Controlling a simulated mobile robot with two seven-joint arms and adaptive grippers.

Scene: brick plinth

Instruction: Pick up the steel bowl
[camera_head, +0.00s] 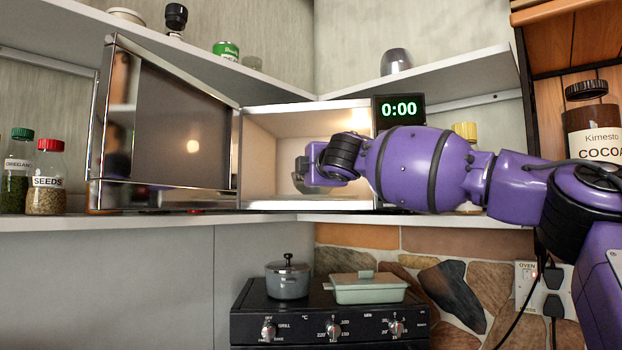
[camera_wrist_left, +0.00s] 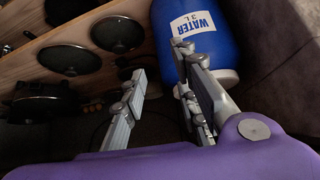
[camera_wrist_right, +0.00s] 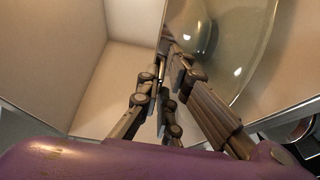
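The steel bowl (camera_head: 312,188) is in the open microwave, partly hidden behind my right gripper (camera_head: 305,172). The exact contact is hard to see. My left gripper (camera_wrist_left: 160,62) is open and empty, away from the shelf, and is not in the head view.
The microwave (camera_head: 262,120) stands on a shelf, its door (camera_head: 165,130) swung open to the left. Its clock (camera_head: 399,108) is at the right. Spice jars (camera_head: 46,180) stand at the left. A blue water container (camera_wrist_left: 195,35) is close beyond my left gripper.

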